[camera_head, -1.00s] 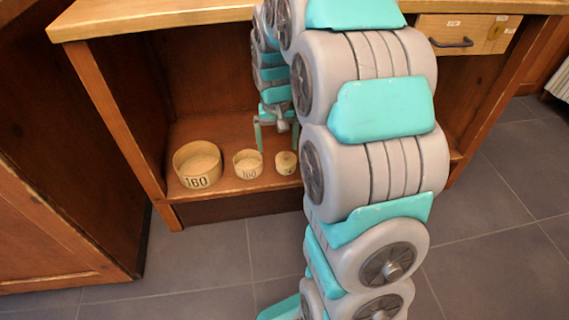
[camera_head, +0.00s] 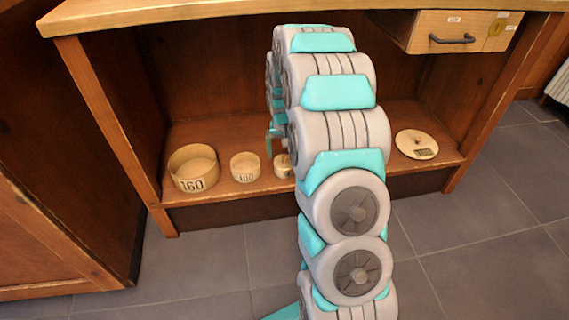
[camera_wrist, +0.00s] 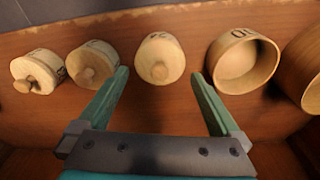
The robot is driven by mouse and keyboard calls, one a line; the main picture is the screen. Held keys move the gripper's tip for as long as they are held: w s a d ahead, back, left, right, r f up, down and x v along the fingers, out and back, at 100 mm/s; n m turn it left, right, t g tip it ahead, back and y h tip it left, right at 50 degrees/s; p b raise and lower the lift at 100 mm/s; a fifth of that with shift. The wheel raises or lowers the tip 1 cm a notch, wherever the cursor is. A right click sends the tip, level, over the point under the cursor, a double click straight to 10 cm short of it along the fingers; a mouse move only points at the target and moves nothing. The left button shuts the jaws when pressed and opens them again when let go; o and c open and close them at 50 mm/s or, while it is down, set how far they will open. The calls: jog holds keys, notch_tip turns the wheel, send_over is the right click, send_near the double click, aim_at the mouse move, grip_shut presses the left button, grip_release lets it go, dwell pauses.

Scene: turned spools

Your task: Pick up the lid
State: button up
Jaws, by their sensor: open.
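A flat, pale round lid with a small knob and a dark mark (camera_head: 417,144) lies on the shelf, right of my arm in the head view. My gripper (camera_wrist: 160,75) is open and empty in the wrist view. A small round wooden piece with a knob (camera_wrist: 160,60) sits ahead, between the lines of its fingers and apart from them. Two similar knobbed pieces (camera_wrist: 92,62) (camera_wrist: 38,72) stand to its left. I cannot tell which of these is the flat lid. In the head view my arm hides most of the gripper and the middle of the shelf.
A smaller one (camera_head: 283,166) is partly behind my arm. An open box (camera_wrist: 243,62) also shows in the wrist view. The tabletop (camera_head: 200,20) and drawer (camera_head: 450,32) hang above.

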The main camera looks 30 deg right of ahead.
aim_at(285, 156)
notch_tip(285, 156, down, 3)
jog(key=shift+w+d+f, duration=0.1)
jog(key=shift+w, duration=0.05)
jog(key=c, duration=1)
